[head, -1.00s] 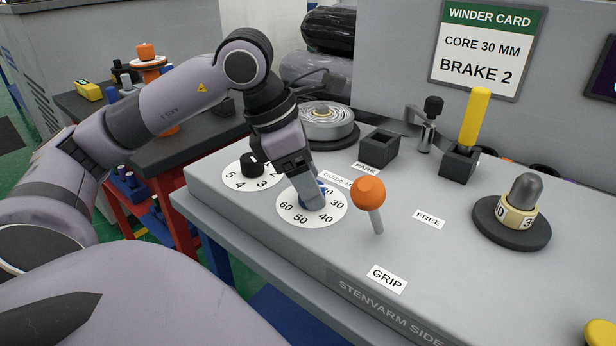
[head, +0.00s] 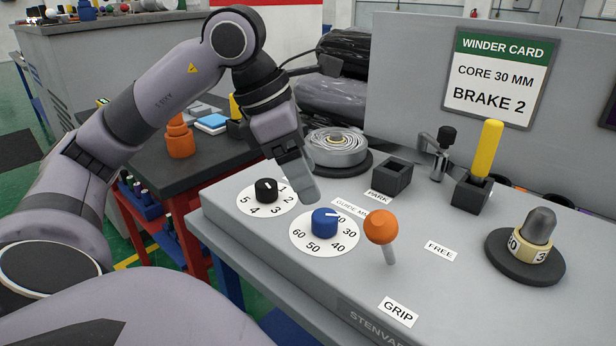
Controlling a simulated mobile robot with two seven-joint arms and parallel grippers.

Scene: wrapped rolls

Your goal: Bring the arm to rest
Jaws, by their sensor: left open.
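My left gripper (head: 302,182) hangs just above and behind the blue knob (head: 325,219), apart from it, with nothing seen in its fingers. The gap between the fingers is hard to see from this side. The blue knob stands on a white numbered dial on the grey machine top, its light mark pointing to the upper right. My left arm (head: 160,105) comes in from the left, bends at a raised elbow and slopes down to the gripper. My right gripper is not in view.
A black knob (head: 266,189) stands left of the gripper, and an orange-balled lever (head: 381,227) right of the blue knob. Behind are a grey roll (head: 336,148) and an open dark box (head: 391,177). A yellow handle (head: 486,148) stands farther right. The machine top near the FREE label is clear.

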